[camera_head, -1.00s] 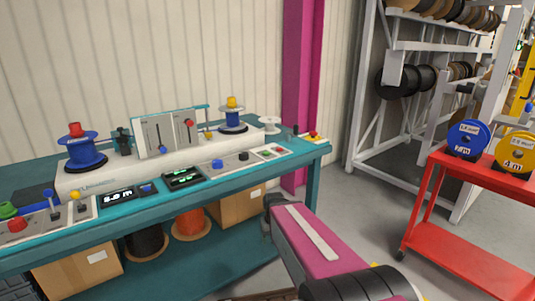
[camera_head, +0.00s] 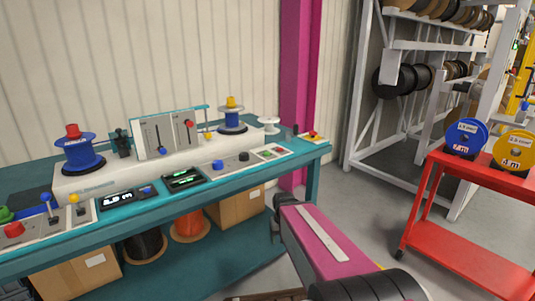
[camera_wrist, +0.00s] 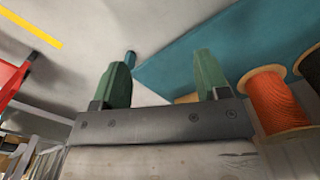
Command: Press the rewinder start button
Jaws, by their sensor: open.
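The rewinder stands on a teal bench (camera_head: 215,194) at the left of the head view, with a blue reel (camera_head: 78,151) at its left and another blue reel (camera_head: 231,116) at its right. I cannot read which one is the start button. My gripper is open and empty in the wrist view (camera_wrist: 161,77), apart from the bench and its controls. In the head view my arm partly hides it.
An orange reel (camera_head: 188,226) and cardboard boxes (camera_head: 236,207) sit on the lower shelf. A red cart (camera_head: 455,215) with blue and yellow reels stands at the right. A yellow box with a red button (camera_head: 312,135) sits at the bench's right end. Grey floor (camera_head: 365,205) is clear between bench and cart.

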